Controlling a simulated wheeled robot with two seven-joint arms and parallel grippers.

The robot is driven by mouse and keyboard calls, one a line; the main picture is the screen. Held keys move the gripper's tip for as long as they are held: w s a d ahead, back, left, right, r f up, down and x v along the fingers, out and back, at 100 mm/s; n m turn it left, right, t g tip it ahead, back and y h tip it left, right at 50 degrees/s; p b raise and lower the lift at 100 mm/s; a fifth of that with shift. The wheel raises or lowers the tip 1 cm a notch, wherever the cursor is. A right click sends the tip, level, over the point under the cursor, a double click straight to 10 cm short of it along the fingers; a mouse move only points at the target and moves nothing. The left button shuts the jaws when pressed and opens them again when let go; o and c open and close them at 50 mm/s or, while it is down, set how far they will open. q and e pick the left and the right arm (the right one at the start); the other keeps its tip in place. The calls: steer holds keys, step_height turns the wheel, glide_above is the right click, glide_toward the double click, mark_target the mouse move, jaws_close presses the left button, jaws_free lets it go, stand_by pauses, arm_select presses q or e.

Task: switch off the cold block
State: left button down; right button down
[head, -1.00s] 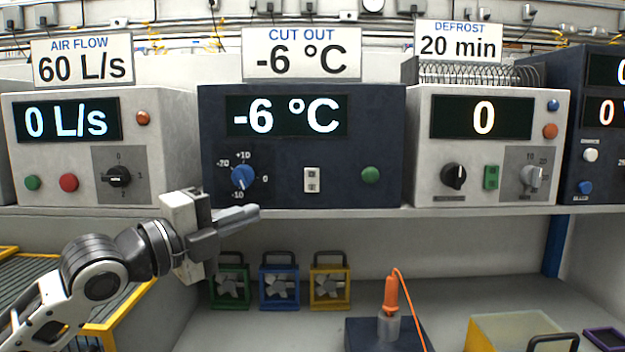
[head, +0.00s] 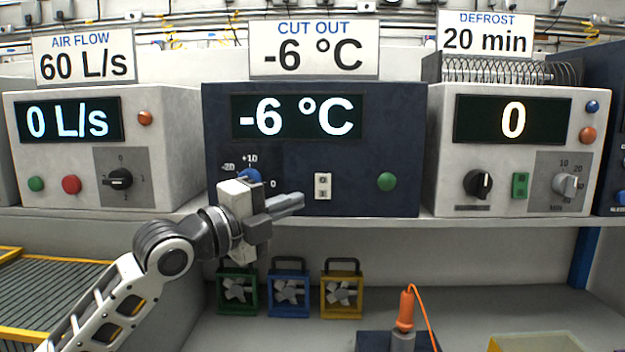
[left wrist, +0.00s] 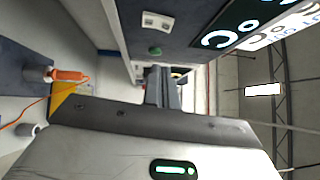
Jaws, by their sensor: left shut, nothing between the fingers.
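A dark blue unit (head: 300,200) on the shelf shows -6 °C on its display (head: 297,117). I take it to be the cold block's unit. Its front has a blue dial (head: 251,175), a white rocker switch (head: 322,187) and a green button (head: 387,181). My left gripper (head: 301,201) is shut and empty, its fingertips just left of and slightly below the switch; contact cannot be told. It hides the dial's lower part. In the left wrist view, the fingers (left wrist: 161,88) point toward the unit's front, with the switch (left wrist: 157,22) and green button (left wrist: 155,50) above them. My right gripper is out of view.
An air-flow unit (head: 80,160) stands left, a defrost unit (head: 535,195) right. The shelf edge (head: 470,223) runs below them. Underneath are three small fans (head: 290,290) and an orange probe (head: 405,308) with its cable.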

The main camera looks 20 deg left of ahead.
mark_target(330, 180)
arm_select(q)
steer(key=w, duration=0.2)
steer(key=w+d+p, duration=0.1)
steer(key=w, duration=0.1)
steer(key=w+r+p, duration=0.1)
steer(key=w, duration=0.2)
steer(key=shift+d, duration=0.35)
steer(key=shift+w+a, duration=0.15)
steer(key=shift+w, duration=0.45)
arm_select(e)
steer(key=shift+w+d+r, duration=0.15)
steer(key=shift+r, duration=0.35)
